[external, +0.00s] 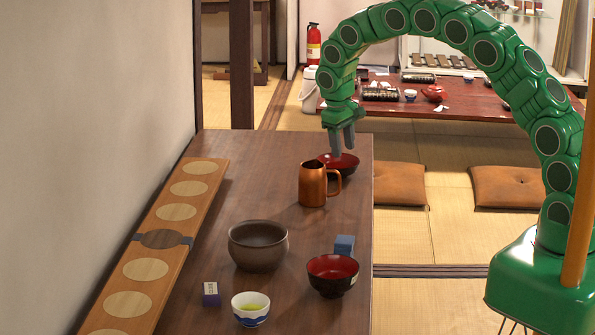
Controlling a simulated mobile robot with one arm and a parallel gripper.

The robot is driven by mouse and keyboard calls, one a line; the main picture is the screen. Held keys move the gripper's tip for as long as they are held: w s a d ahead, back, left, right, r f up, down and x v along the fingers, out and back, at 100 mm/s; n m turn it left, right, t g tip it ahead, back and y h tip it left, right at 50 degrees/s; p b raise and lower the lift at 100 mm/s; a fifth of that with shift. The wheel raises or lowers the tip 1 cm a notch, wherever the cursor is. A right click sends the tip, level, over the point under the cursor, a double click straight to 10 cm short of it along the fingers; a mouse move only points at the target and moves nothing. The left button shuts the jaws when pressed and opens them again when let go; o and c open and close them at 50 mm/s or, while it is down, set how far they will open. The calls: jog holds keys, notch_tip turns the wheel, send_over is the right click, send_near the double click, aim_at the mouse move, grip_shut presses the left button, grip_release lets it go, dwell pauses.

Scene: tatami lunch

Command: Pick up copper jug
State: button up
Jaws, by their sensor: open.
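The copper jug (312,184) stands upright on the dark wooden table (225,230), with its handle pointing right. My gripper (342,150) hangs from my green arm, fingers pointing down. It is open and empty, above and to the right of the jug in the picture. A red and black bowl (345,163) sits behind the jug, just below my fingertips. I cannot tell whether the fingers reach into that bowl or stay above it.
Nearer on the table are a brown bowl (258,250), a red-lined black bowl (333,280), a blue block (344,244), a small dark box (211,293) and a tea cup (250,312). A wooden board with pale discs (145,270) runs along the wall.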

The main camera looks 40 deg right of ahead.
aim_at(338, 173)
jog(key=shift+w+d+f, duration=0.1)
jog(key=shift+w+f, duration=0.15)
jog(key=shift+f, duration=1.45)
jog(key=shift+w+a+f, duration=0.1)
jog(key=shift+w+f, duration=0.2)
jog(key=shift+f, duration=1.35)
jog(key=shift+w+d+f, duration=0.1)
jog(key=shift+w+f, duration=0.15)
jog(key=shift+f, duration=1.45)
grip_shut()
